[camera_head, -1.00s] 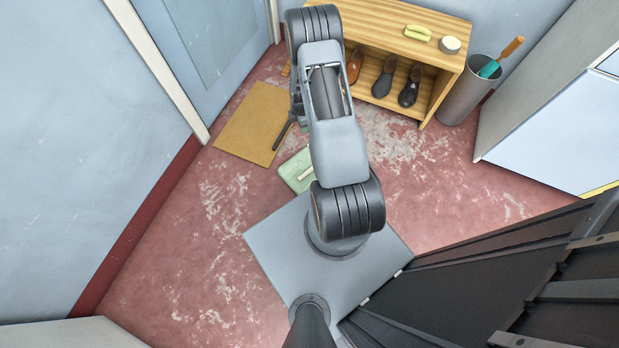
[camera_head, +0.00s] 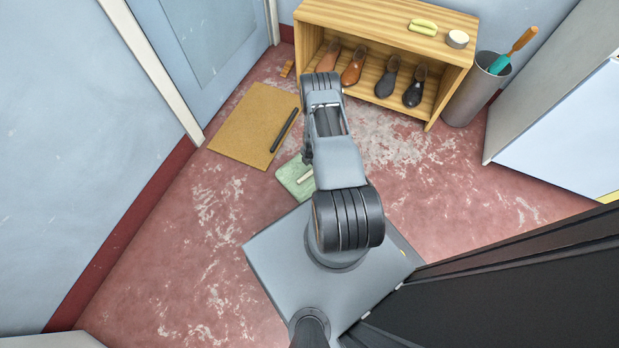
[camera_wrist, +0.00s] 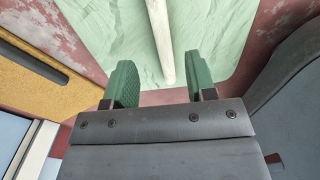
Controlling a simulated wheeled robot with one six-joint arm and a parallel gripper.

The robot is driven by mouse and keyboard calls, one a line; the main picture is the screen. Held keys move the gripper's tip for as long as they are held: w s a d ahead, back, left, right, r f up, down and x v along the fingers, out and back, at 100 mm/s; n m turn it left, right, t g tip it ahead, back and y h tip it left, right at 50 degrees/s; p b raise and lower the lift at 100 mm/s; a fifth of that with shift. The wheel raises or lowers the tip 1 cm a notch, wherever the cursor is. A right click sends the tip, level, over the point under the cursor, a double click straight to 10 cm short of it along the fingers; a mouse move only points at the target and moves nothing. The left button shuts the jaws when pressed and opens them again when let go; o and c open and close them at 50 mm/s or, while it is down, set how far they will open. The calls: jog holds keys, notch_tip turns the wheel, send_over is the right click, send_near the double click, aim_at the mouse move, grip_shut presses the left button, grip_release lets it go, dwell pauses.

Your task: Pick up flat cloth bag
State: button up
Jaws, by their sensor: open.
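The flat cloth bag (camera_head: 291,181) is pale green and lies flat on the red floor, just beyond my base. A pale strip (camera_head: 305,177), perhaps its handle, runs across it. In the wrist view the green bag (camera_wrist: 215,35) fills the upper middle, and the pale strip (camera_wrist: 160,40) points down between the fingers. My gripper (camera_wrist: 160,82) is open and empty, with its green-padded fingers on either side of the strip's near end. I cannot tell how high the fingers are above the bag. In the head view my arm hides the bag's right part and most of the gripper.
A tan mat (camera_head: 240,125) with a dark bar (camera_head: 284,130) on it lies left of the bag. A wooden shoe rack (camera_head: 385,20) with several shoes stands behind, beside a grey bin (camera_head: 470,97). The floor to the right is clear.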

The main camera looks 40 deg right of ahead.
jog(key=shift+s+d+f+b, duration=0.1)
jog(key=shift+f+b, duration=0.7)
jog(key=shift+f, duration=0.6)
jog(key=shift+s+f+b, duration=0.1)
jog(key=shift+f+b, duration=0.65)
jog(key=shift+f, duration=0.6)
jog(key=shift+r, duration=0.1)
jog(key=shift+c, duration=0.3)
jog(key=shift+w, duration=0.1)
grip_shut()
